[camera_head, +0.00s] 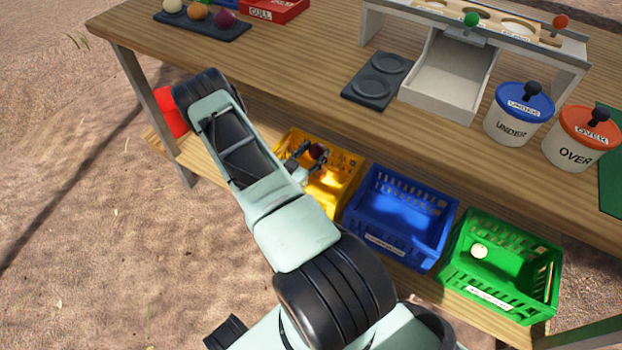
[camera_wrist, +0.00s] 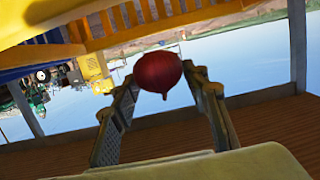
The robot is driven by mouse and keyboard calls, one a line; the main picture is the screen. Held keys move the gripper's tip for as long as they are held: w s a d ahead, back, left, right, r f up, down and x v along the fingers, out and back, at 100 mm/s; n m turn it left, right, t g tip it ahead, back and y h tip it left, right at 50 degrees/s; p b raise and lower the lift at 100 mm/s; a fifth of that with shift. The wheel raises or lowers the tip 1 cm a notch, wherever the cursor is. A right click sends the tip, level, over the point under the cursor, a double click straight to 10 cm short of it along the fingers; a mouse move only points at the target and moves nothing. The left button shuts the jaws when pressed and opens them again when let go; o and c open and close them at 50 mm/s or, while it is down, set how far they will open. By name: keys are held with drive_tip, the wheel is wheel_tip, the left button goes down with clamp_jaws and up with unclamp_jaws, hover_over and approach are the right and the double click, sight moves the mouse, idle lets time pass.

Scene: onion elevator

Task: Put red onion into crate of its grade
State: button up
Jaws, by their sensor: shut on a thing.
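My gripper (camera_head: 306,160) is shut on a dark red onion (camera_head: 317,151), over the yellow crate (camera_head: 345,196) on the lower shelf. In the wrist view the red onion (camera_wrist: 158,72) sits between the two fingertips of my gripper (camera_wrist: 160,82). The blue crate (camera_head: 392,220) stands to the right of the yellow one and looks empty. The green crate (camera_head: 548,283) stands further right and holds a pale onion (camera_head: 480,251). A red crate (camera_head: 173,118) shows partly at the left, mostly behind my arm. The crate labels are too small to read.
The tabletop (camera_head: 290,60) overhangs the shelf, close above my gripper. On it are a dark tray with several onions (camera_head: 203,29), a red CULL box (camera_head: 275,10), a double-ringed dark pad (camera_head: 378,80), a sizing stand (camera_head: 475,45), and UNDER (camera_head: 512,130) and OVER (camera_head: 575,150) pots.

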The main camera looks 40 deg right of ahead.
drive_tip(key=shift+f+b, duration=1.1)
drive_tip(key=shift+f, duration=0.9)
drive_tip(key=o, duration=1.4)
drive_tip(key=v, duration=1.2)
drive_tip(key=shift+r, duration=0.1)
